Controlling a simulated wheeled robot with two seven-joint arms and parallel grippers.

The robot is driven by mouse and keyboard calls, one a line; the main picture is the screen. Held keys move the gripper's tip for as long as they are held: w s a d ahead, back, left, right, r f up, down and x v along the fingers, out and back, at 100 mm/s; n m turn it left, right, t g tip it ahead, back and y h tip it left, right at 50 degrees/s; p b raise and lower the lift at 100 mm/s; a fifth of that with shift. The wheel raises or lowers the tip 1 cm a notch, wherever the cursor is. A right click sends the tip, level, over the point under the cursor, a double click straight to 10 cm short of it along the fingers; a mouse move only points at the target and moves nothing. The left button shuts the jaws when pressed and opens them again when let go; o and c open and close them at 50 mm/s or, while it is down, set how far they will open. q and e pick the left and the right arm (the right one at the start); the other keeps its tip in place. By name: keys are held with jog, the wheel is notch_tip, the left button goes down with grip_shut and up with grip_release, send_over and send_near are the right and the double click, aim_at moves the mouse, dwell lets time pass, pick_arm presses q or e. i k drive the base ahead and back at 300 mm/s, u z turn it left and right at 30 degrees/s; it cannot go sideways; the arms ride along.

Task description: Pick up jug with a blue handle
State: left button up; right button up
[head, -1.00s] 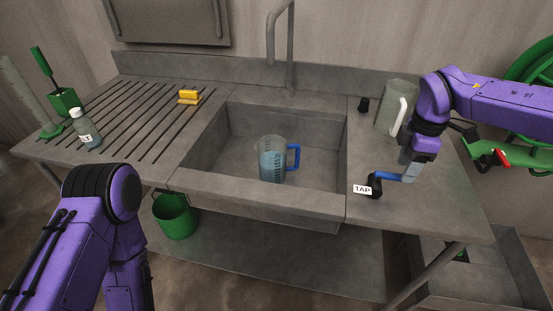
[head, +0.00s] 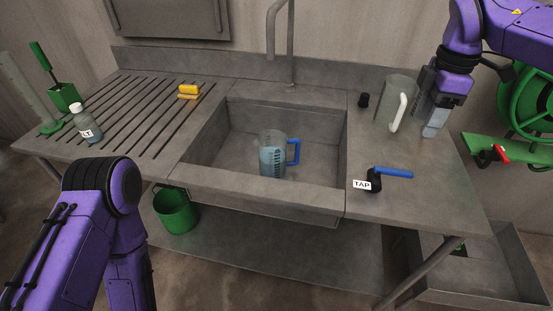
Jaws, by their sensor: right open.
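The jug with the blue handle (head: 273,155) stands upright in the sink (head: 321,181). It is clear, with dark markings and bluish liquid inside, and its blue handle faces right. My right gripper (head: 433,132) is open and points down over the right counter, right of a grey jug with a white handle (head: 397,95) and well away from the blue-handled jug. Whether it touches the grey jug I cannot tell. My left arm comes in at the lower left, and its gripper is out of view.
A blue tap lever (head: 394,173) with a TAP label stands on the right counter. The spout (head: 291,45) rises behind the sink. A yellow sponge (head: 189,90), a bottle (head: 86,125) and a green brush holder (head: 64,97) stand on the left drainer. A green bucket (head: 176,211) hangs below.

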aim_at(271, 144)
jog(key=z, duration=0.15)
jog(key=k, duration=0.3)
jog(key=u, duration=0.95)
jog(key=i, duration=1)
jog(key=z, duration=0.8)
jog(key=i, duration=0.35)
